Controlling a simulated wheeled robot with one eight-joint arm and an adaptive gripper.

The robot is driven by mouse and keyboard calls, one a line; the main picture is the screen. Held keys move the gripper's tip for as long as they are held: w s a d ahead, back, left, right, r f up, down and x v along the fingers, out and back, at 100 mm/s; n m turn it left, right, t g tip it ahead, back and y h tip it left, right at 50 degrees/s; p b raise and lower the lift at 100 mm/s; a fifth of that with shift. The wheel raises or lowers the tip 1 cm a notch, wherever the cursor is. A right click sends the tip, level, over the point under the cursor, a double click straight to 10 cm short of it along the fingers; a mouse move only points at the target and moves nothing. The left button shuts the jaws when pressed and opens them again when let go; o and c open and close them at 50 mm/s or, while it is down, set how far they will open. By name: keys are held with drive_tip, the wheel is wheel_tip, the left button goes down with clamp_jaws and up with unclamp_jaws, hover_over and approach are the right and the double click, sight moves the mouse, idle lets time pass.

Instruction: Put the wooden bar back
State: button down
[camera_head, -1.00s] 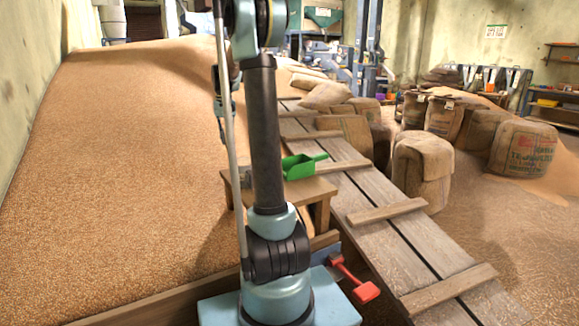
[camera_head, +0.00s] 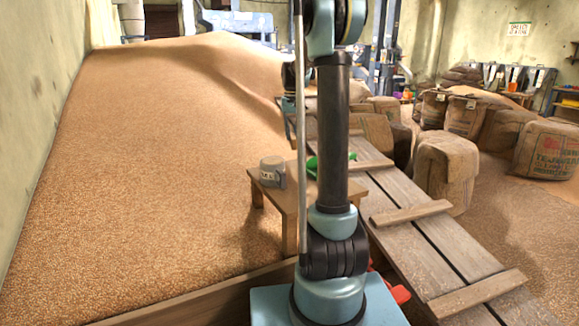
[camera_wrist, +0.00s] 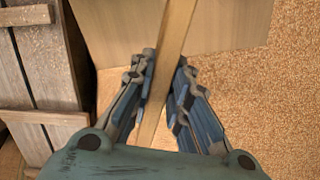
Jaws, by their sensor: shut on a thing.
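In the wrist view, the wooden bar (camera_wrist: 178,28) is a long, narrow pale strip. It runs from the top edge down between the fingers of my gripper (camera_wrist: 164,62). My gripper is shut on it, with a blue-grey finger on each side. In the head view I cannot clearly make out the bar or my fingertips, as my arm blocks the middle.
A small wooden table (camera_head: 291,203) holds a grey tin cup (camera_head: 272,172) and a green scoop (camera_head: 312,164). A plank ramp (camera_head: 425,240) with cleats runs right of it. Grain (camera_head: 165,150) fills the left. Sacks (camera_head: 445,170) stand at right. A red object (camera_head: 400,293) lies low by my base.

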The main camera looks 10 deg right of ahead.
drive_tip(key=shift+f, duration=5)
drive_tip(key=shift+f, duration=0.1)
drive_tip(key=c, duration=1.5)
unclamp_jaws()
drive_tip(key=shift+c, duration=0.2)
